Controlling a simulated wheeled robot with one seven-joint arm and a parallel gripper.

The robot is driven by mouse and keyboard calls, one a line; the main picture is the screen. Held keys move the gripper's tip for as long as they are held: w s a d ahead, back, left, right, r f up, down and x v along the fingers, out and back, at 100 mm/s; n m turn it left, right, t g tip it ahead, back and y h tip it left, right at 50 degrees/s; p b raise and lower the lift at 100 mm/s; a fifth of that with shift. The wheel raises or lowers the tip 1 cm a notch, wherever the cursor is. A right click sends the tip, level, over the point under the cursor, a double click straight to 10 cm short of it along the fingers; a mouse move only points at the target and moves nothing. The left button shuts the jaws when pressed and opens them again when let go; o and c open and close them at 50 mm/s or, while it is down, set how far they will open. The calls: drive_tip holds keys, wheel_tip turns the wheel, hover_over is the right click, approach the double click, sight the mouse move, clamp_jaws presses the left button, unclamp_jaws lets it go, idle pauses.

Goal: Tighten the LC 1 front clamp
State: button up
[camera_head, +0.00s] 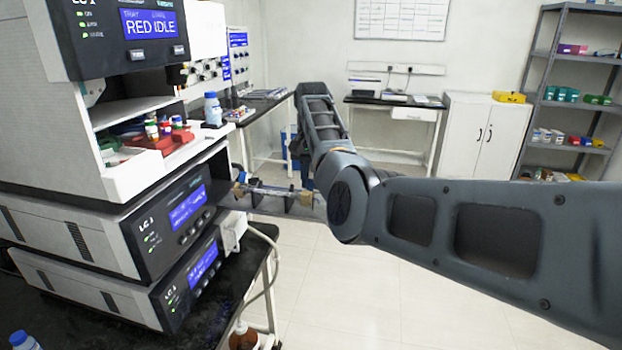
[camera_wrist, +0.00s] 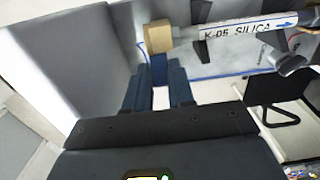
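The column (camera_wrist: 235,30), a white tube marked "K-05 SILICA" with a blue arrow, lies across the upper wrist view. A tan block-like fitting (camera_wrist: 158,36) sits at its left end. Dark brackets (camera_wrist: 197,38) hold the tube; I cannot tell which part is the front clamp. My gripper (camera_wrist: 160,68) has its two blue fingers apart, with a pale gap between them, tips close to the tan fitting. Whether they touch it is unclear. In the head view the column (camera_head: 270,190) juts from the side of the LC 1 stack (camera_head: 150,225); my arm mostly hides the gripper.
Bottles and a red rack (camera_head: 160,138) stand on the stack's open shelf. A pale tube loops below the column beside the black bench (camera_head: 225,295). A back table (camera_head: 395,101), white cabinet (camera_head: 485,130) and shelf unit (camera_head: 570,100) stand farther off. The floor at centre is clear.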

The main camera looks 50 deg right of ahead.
sight(312, 181)
drive_tip(key=o, duration=0.4)
drive_tip(key=shift+r, duration=0.1)
wheel_tip(312, 181, up, 8)
drive_tip(key=shift+f, duration=0.2)
drive_tip(key=shift+d, duration=0.1)
idle(0.6)
